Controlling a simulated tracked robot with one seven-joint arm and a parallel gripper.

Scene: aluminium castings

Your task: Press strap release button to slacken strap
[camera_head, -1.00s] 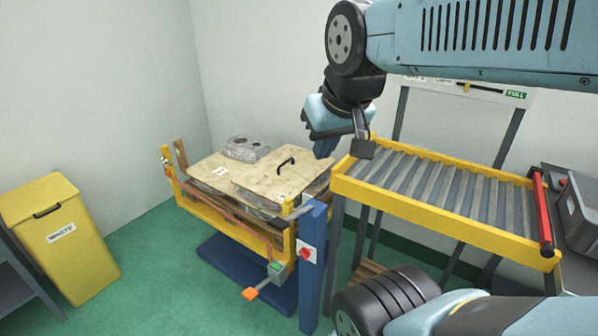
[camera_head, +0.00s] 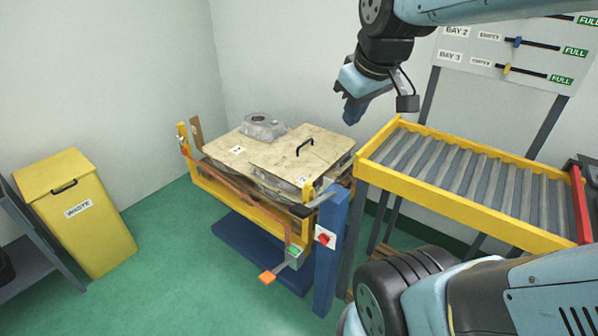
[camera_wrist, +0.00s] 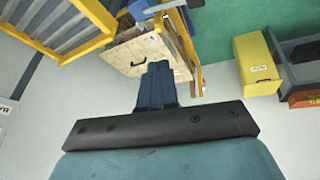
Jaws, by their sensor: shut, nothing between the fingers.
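A reddish-brown strap (camera_head: 225,186) runs along the front of the yellow frame (camera_head: 215,193) around a pallet load. At its right end sits a small grey box with a green button (camera_head: 293,251) and an orange end piece (camera_head: 267,277). A red knob (camera_head: 323,238) is on a white plate on the blue post (camera_head: 330,250). My gripper (camera_head: 352,112) is shut and empty, in the air behind and above the load's right side, well apart from the button. In the wrist view its blue fingers (camera_wrist: 158,68) point toward the load; the button cannot be made out there.
Wooden lids (camera_head: 298,150) with a black handle and a grey casting (camera_head: 264,127) lie on the load. A yellow-railed roller conveyor (camera_head: 465,190) stands to the right, under a slider board (camera_head: 520,55). A yellow waste bin (camera_head: 75,210) is at left. Green floor between is clear.

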